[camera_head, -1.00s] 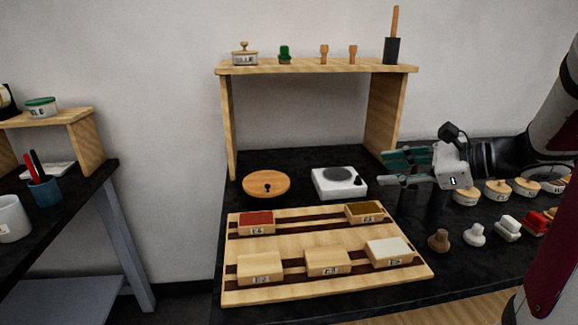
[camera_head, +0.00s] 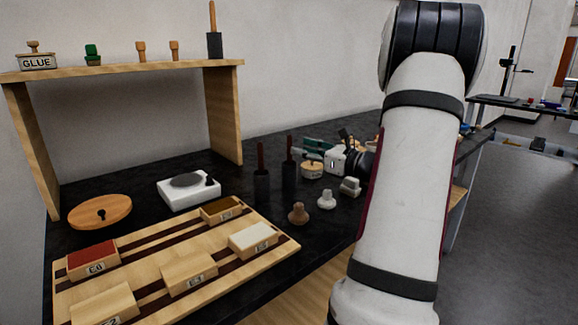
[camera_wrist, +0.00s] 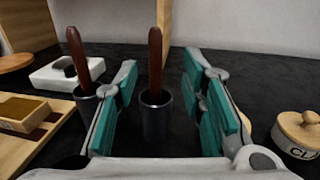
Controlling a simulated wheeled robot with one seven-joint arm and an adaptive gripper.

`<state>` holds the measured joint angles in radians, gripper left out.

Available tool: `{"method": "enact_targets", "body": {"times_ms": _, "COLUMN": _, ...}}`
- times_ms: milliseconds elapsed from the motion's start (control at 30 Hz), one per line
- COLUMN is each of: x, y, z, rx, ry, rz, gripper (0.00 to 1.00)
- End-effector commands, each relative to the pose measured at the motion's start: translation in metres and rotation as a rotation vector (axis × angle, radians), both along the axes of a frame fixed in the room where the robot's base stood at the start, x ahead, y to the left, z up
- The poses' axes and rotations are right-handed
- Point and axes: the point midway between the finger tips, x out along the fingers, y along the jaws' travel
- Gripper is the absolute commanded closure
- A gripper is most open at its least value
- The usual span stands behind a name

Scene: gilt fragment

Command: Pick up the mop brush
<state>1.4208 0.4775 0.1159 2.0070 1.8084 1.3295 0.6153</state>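Two dark cylinders with upright reddish-brown handles stand side by side on the black table, the left one (camera_head: 262,182) and the right one (camera_head: 289,176). Which of them is the mop brush I cannot tell. In the wrist view the right one (camera_wrist: 154,118) stands upright ahead, between my teal fingers, with no visible contact. The left one (camera_wrist: 84,103) is outside, partly behind the left finger. My gripper (camera_wrist: 160,75) is open and empty. In the head view my gripper (camera_head: 316,149) is low over the table, just right of the two handles.
A white device (camera_head: 188,192) and wooden tray (camera_head: 140,253) lie left. A lidded jar (camera_wrist: 299,134) stands to the right in the wrist view. Small knobs (camera_head: 298,213) are in front. A wooden shelf (camera_head: 225,115) stands behind, bearing another handled dark cylinder (camera_head: 214,42).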

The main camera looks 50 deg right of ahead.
Motion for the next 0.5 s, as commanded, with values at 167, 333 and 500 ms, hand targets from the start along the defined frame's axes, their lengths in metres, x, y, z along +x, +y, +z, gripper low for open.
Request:
{"method": "enact_targets", "body": {"times_ms": 167, "x": 0.015, "y": 0.001, "z": -0.002, "rx": -0.001, "ry": 0.001, "rz": 0.003, "gripper": 0.63}}
{"method": "enact_targets", "body": {"times_ms": 333, "x": 0.040, "y": 0.002, "z": -0.004, "rx": -0.001, "ry": 0.001, "rz": 0.003, "gripper": 0.63}}
{"method": "enact_targets", "body": {"times_ms": 500, "x": 0.054, "y": 0.000, "z": -0.003, "rx": 0.000, "ry": 0.001, "rz": 0.001, "gripper": 0.63}}
